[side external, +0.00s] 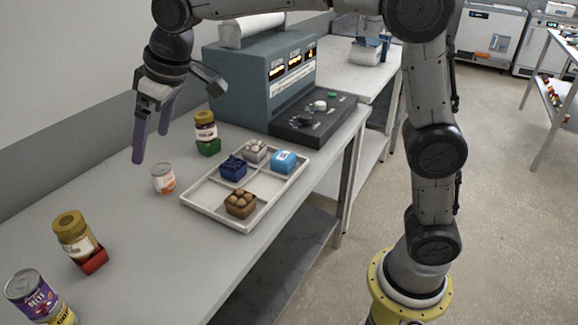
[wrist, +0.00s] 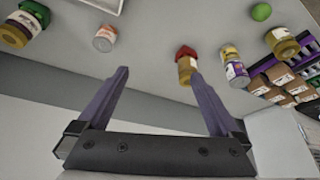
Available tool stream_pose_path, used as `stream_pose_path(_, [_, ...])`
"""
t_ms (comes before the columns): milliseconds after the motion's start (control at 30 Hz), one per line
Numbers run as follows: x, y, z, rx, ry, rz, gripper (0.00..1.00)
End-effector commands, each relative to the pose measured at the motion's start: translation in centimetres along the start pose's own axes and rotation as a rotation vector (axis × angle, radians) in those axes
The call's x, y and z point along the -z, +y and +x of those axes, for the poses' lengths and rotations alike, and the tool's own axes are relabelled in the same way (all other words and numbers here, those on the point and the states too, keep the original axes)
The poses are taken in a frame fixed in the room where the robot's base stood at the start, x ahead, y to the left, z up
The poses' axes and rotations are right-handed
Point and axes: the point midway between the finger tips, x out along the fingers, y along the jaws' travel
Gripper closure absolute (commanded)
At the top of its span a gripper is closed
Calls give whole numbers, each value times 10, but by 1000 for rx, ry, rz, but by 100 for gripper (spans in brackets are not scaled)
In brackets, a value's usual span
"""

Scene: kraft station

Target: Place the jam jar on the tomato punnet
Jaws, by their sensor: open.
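A jar with a gold lid and pale label (side external: 73,230) appears to stand on a small red punnet (side external: 93,263) at the front left of the counter. I take these as the jam jar and tomato punnet, though the contents are not readable. In the wrist view the jar (wrist: 187,70) overlaps the red punnet (wrist: 185,51). A second gold-lidded jar (side external: 205,125) sits on a green punnet (side external: 208,147) near the back. My gripper (side external: 152,158) is open and empty, raised above the counter, apart from both jars. It also shows in the wrist view (wrist: 158,80).
A small can (side external: 163,178) stands below and right of my gripper. A white divided tray (side external: 212,208) holds dark blue, grey, light blue and brown punnets. A beet can (side external: 32,290) is at the front left. A grey-blue machine (side external: 240,85) stands behind.

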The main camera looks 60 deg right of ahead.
Motion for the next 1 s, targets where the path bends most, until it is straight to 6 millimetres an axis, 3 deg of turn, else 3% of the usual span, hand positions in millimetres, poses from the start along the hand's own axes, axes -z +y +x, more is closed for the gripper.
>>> stream_pose_path(33, [-22, 11, -20, -13, 8, 29, 0])
stream_pose_path(100, [-52, 22, -40, -29, 15, 63, 0])
stream_pose_path(300, [-147, 41, -80, -75, 34, 160, 0])
stream_pose_path(433, [-213, 44, -91, -106, 47, 223, 0])
stream_pose_path(600, [-286, 41, -89, -140, 59, 290, 0])
stream_pose_path(800, [-330, 36, -79, -161, 65, 331, 0])
stream_pose_path(1000, [-336, 35, -77, -163, 65, 338, 0])
